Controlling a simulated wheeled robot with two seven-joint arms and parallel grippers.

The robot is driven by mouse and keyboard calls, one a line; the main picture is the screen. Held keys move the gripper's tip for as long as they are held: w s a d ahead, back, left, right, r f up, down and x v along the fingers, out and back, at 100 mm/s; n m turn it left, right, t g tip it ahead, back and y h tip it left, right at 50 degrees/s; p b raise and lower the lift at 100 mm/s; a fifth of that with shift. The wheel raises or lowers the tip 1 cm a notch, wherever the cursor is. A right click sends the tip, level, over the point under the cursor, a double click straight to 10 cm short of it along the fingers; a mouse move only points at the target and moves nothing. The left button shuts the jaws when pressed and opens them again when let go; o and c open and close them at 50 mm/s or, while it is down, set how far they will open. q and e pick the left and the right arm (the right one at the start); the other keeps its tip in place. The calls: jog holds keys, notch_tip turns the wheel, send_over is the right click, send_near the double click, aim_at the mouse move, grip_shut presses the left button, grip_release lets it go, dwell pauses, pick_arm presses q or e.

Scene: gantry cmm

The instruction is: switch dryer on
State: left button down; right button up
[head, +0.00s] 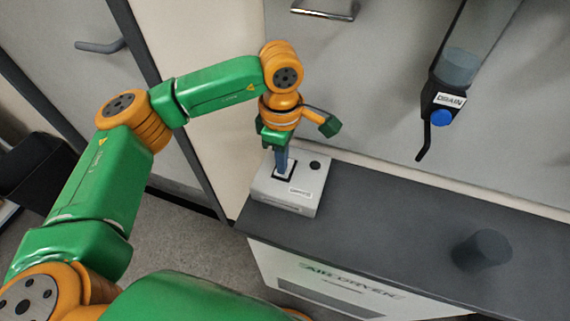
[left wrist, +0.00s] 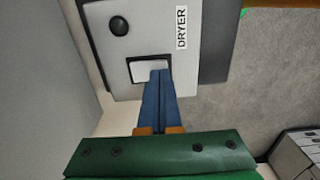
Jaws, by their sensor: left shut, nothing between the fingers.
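The dryer switch box (head: 299,199) is a light grey box on the dark top of the air dryer (head: 350,285). In the left wrist view its face (left wrist: 190,75) carries a DRYER label (left wrist: 182,28), a round black knob (left wrist: 119,26) and a pale rocker switch (left wrist: 147,70) in a dark frame. My left gripper (head: 281,172) points down at the rocker, its blue fingers shut with nothing between them. In the left wrist view the fingertips (left wrist: 159,72) overlap the rocker's edge; I cannot tell whether they touch it. My right gripper is not in view.
A drain unit (head: 450,100) with a blue knob and black lever hangs on the wall at the right. A dark cylinder (head: 482,250) stands on the dryer top at the right. The dryer top (head: 390,220) between box and cylinder is clear.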

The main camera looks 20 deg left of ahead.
pick_arm(q)
jog(key=shift+f, duration=0.3)
jog(key=shift+r, duration=0.1)
notch_tip(320, 180, up, 7)
jog(key=p, duration=0.4)
dwell(0.5)
